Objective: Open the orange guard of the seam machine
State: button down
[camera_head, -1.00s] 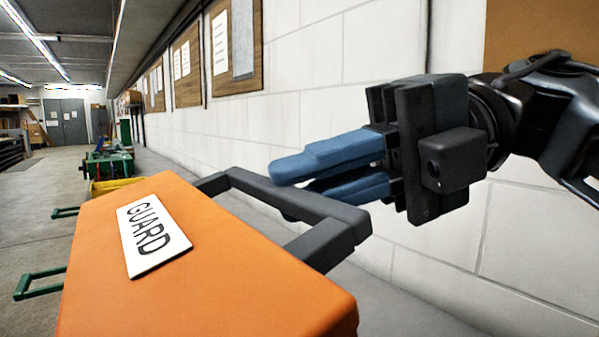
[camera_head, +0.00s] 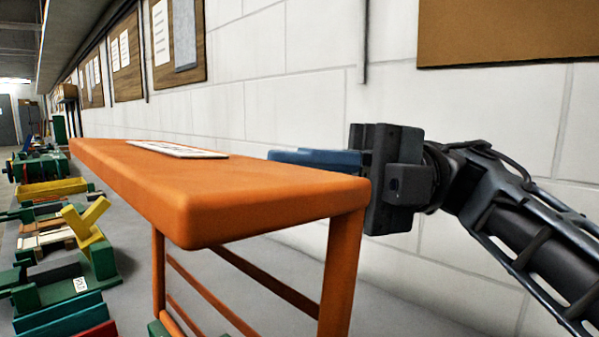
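The orange guard (camera_head: 230,183) of the seam machine fills the middle of the head view. Its flat top shows at a shallow angle, with a white label (camera_head: 177,149) lying on it, too slanted to read. Orange legs and rails (camera_head: 338,275) show below the top. The guard's dark handle is hidden. My gripper (camera_head: 315,158) is at the far right side of the guard, by the wall. One blue finger shows above the guard's edge. The rest of the fingers is hidden behind the guard, so I cannot see whether they hold the handle.
A white block wall (camera_head: 480,120) runs close behind my gripper, with a brown board (camera_head: 505,35) on it. On the left stand several green machine parts (camera_head: 70,280), a yellow block (camera_head: 84,222) and a yellow tray (camera_head: 52,188). Grey surface shows under the guard.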

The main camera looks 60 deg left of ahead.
jog(key=c, duration=1.1)
grip_release()
jog(key=shift+w, duration=0.1)
jog(key=shift+w+d+f+b, duration=0.15)
jog(key=shift+w+d+b, duration=0.1)
jog(key=shift+w, duration=1)
jog(key=shift+w+d+f+b, duration=0.15)
jog(key=shift+w+d+b, duration=0.05)
jog(key=shift+w, duration=1.05)
jog(key=shift+w+d+f+b, duration=0.15)
jog(key=shift+w+d+b, duration=0.1)
jog(key=shift+w, duration=1)
